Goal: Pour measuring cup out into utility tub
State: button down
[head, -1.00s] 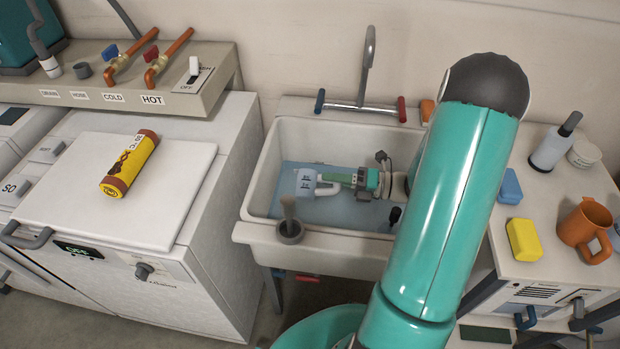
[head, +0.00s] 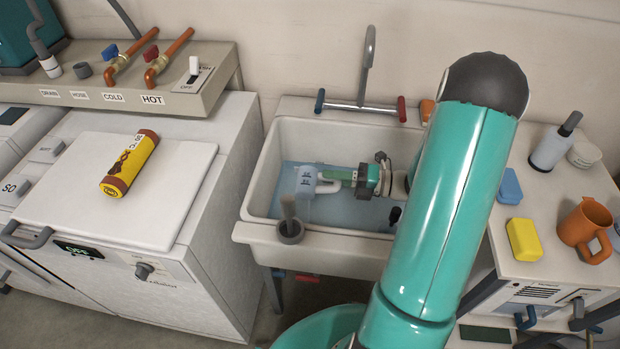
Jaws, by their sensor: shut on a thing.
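The measuring cup (head: 305,181) is a small clear cup with dark markings and a white handle. It is over the utility tub (head: 254,190), a deep pale basin with bluish water in the bottom. My gripper (head: 336,178) comes in from the right and is shut on the cup's handle. I cannot clearly tell the cup's tilt or what is left inside it. My teal arm hides the tub's right side.
A grey faucet (head: 368,60) with blue and red handles rises behind the tub. A grey holder with a brush (head: 290,229) sits on the tub's front left rim. An orange mug (head: 583,230), a yellow sponge (head: 524,240) and a blue block (head: 509,186) stand on the right.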

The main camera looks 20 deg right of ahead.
jog(key=shift+w+d+r+m, duration=0.1)
jog(key=shift+w+d+m, duration=0.2)
jog(key=shift+w+m, duration=0.35)
dwell(0.5)
jog(key=shift+d+r+m, duration=0.1)
jog(key=shift+r+m, duration=0.05)
jog(key=shift+m, duration=0.8)
dwell(0.5)
jog(key=n, duration=0.1)
jog(key=s+n, duration=0.1)
jog(key=a+n, duration=0.1)
jog(key=shift+s+f, duration=0.25)
jog(key=shift+n, duration=0.3)
